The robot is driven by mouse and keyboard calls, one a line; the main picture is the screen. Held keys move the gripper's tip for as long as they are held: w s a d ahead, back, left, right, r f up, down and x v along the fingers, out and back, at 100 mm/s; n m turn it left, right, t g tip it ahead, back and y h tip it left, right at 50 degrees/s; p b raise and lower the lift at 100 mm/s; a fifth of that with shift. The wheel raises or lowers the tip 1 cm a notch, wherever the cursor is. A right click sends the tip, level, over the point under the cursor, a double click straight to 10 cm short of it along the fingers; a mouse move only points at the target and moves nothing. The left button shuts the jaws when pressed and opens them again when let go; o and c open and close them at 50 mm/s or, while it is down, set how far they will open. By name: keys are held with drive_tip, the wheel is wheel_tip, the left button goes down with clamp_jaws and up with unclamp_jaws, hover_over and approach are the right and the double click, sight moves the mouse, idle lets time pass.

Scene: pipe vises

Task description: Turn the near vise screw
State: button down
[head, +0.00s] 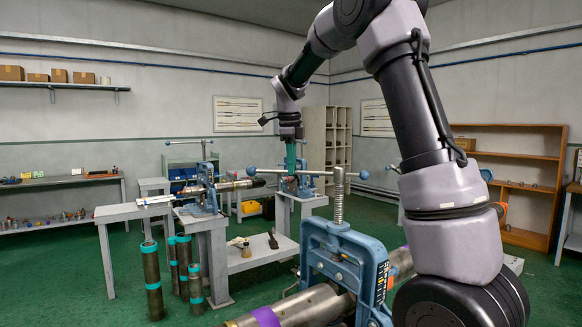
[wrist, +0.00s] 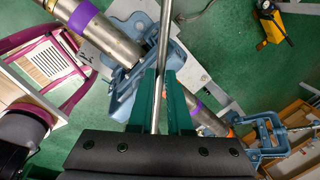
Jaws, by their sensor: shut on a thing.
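The near vise (head: 345,255) is a blue frame clamped over a steel pipe (head: 310,303) with a purple band. Its threaded screw (head: 339,207) stands upright on top, crossed by a bar handle (head: 318,172) with blue ball ends. My gripper (head: 291,168) points down at the handle's left part, away from the screw. In the wrist view, the handle (wrist: 165,35) runs between my green fingers (wrist: 159,85), which are shut on it. The near vise (wrist: 128,85) shows below, partly hidden by the fingers; its screw is hard to make out there.
Another blue vise (head: 203,190) holds a pipe on a grey bench at left; upright pipes (head: 152,280) stand on the floor there. A further vise stands behind my gripper. In the wrist view, another blue vise (wrist: 268,130) lies at right. Green floor is open between benches.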

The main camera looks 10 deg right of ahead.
drive_tip(key=shift+w+d+r+m, duration=0.2)
drive_tip(key=shift+w+d+m, duration=0.2)
drive_tip(key=shift+w+m, duration=0.3)
drive_tip(key=shift+w, duration=0.1)
drive_tip(key=c, duration=0.8)
unclamp_jaws()
drive_tip(key=shift+c, duration=0.2)
wheel_tip(320, 180, up, 10)
drive_tip(key=s+a, duration=0.1)
drive_tip(key=s, duration=0.1)
drive_tip(key=shift+r, duration=0.25)
